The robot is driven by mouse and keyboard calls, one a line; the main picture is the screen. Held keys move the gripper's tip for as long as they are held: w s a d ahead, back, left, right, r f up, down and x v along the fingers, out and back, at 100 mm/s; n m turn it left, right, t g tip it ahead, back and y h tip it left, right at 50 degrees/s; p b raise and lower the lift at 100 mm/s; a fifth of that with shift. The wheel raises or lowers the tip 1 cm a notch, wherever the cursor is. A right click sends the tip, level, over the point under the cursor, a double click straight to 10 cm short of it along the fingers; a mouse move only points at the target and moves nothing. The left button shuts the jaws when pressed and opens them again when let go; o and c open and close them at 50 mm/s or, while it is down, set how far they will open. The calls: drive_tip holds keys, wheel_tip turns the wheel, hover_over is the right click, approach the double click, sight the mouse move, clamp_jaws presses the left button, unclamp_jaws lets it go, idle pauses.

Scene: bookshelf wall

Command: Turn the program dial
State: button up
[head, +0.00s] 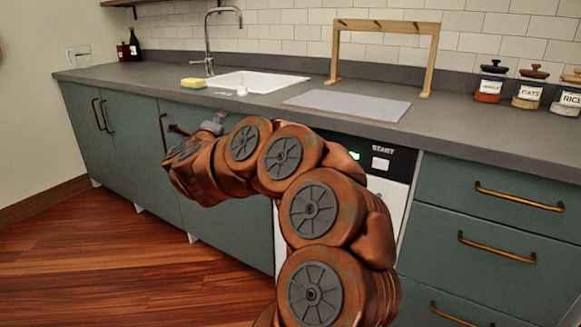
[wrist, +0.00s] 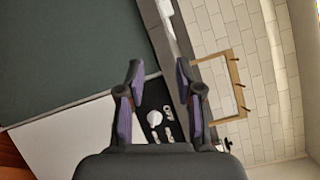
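The program dial (wrist: 154,118) is a round white knob on the black control panel (wrist: 150,98) of a white dishwasher (wrist: 75,140). In the wrist view it shows between my gripper's fingers, nearer the left one. My gripper (wrist: 159,66) is open and empty, its two fingers wide apart. I cannot tell how far the fingertips are from the panel. In the head view the panel (head: 402,160) shows a green light (head: 355,155) and a white button (head: 380,163) marked START. My arm hides the dial and most of the dishwasher there.
Teal cabinets (head: 110,135) flank the dishwasher. The grey counter (head: 440,135) above holds a sink (head: 250,82), sponge (head: 193,83), grey mat (head: 350,103), wooden rack (head: 335,50) and labelled jars (head: 527,92). Brass drawer handles (head: 510,250) stick out at right. The wood floor (head: 120,260) is clear at left.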

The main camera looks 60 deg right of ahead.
drive_tip(key=s+d+f+m+g+h+b, duration=0.2)
drive_tip(key=s+d+f+m+g+b, duration=0.2)
drive_tip(key=s+d+f+m+g, duration=0.55)
drive_tip(key=shift+n+t, duration=0.35)
drive_tip(key=shift+n, duration=0.5)
drive_tip(key=d, duration=0.2)
drive_tip(key=s+d+b, duration=0.1)
drive_tip(key=d, duration=0.2)
drive_tip(key=d+b, duration=0.1)
drive_tip(key=d, duration=0.2)
drive_tip(key=shift+s+f, duration=0.1)
drive_tip(key=shift+s, duration=0.15)
clamp_jaws()
